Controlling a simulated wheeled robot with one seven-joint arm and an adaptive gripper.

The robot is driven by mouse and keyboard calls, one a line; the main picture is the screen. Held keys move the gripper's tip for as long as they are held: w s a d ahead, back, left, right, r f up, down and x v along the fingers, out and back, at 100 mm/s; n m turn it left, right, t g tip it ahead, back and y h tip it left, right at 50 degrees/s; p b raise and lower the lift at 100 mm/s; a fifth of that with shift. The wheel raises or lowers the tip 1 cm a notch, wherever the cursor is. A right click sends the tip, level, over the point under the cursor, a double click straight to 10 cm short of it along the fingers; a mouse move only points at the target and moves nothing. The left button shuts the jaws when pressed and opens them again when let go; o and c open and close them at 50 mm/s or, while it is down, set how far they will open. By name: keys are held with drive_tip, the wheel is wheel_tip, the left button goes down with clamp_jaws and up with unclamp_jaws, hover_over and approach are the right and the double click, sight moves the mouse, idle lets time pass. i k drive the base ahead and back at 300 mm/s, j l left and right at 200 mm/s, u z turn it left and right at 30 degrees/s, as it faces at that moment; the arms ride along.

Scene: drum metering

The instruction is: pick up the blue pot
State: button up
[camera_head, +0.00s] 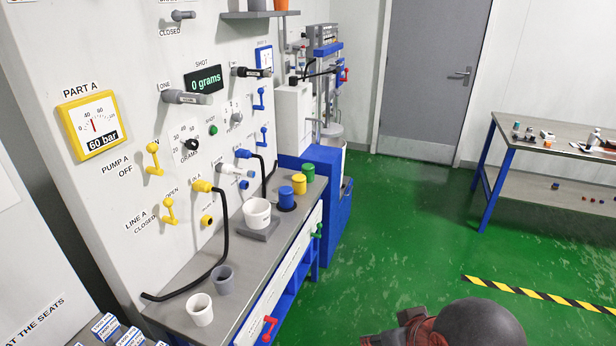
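The blue pot (286,199) is a small upright cylinder on the far part of the grey bench top (190,284), beside the wall panel. It appears to stand on a dark round spot. A yellow pot (299,185) and a green pot (308,173) stand close behind it in a row. A dark rounded part of my arm shows at the bottom right, over the floor and well apart from the pots. My gripper's fingers are not in view.
A white tub (256,212) sits on a grey block left of the blue pot. White (200,309) and grey (223,279) cups stand nearer. A black hose (226,232) lies along the bench. Valves jut from the panel. Green floor (400,225) right of the bench is clear.

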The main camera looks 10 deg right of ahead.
sight(286, 194)
drive_tip(key=i+j+z, duration=0.15)
drive_tip(key=i, duration=0.4)
drive_tip(key=i+j+z, duration=0.2)
drive_tip(key=i, duration=0.3)
drive_tip(key=l, duration=0.1)
